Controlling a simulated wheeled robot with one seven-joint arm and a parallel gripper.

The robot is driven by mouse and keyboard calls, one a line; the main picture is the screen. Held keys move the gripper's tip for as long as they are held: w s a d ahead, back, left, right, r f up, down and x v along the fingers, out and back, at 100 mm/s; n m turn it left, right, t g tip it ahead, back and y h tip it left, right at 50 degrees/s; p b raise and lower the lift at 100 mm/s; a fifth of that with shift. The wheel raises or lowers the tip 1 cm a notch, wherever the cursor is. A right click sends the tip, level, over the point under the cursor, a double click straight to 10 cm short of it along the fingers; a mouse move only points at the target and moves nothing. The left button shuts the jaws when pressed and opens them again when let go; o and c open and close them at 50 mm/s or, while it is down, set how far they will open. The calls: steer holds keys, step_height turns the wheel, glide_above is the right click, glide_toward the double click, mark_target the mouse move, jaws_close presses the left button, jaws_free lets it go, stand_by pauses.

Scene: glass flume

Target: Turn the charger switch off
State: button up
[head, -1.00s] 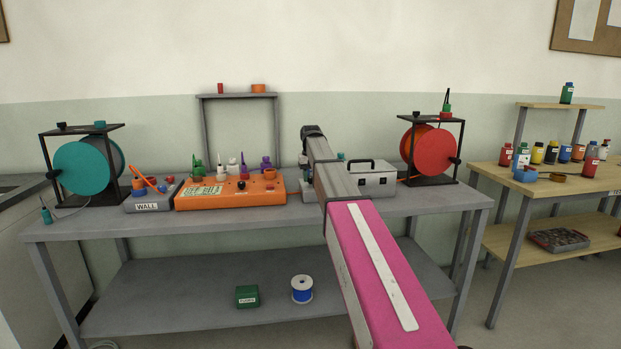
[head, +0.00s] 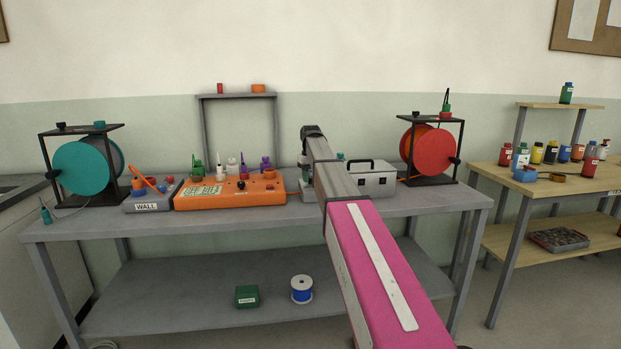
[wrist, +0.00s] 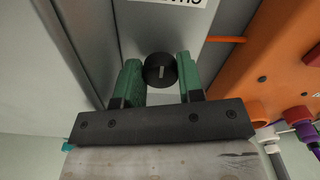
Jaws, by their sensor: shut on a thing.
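In the wrist view a round black knob (wrist: 160,70) with a short pale mark sits on a grey box (wrist: 160,27). The mark stands nearly upright in that picture. My gripper (wrist: 161,77) has its two green fingers on either side of the knob and is shut on it. A white label on the box is cut off at the top edge, so I cannot read it fully. In the head view my arm hides the gripper and knob; a grey box with a black handle (head: 374,179) shows beside the arm.
An orange box (head: 230,192) with bottles stands close by; it also shows in the wrist view (wrist: 279,62). A teal reel (head: 82,168) and red reel (head: 435,150) stand at the bench's sides. The bench's front strip (head: 180,222) is clear.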

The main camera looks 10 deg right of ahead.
steer(key=o, duration=0.9)
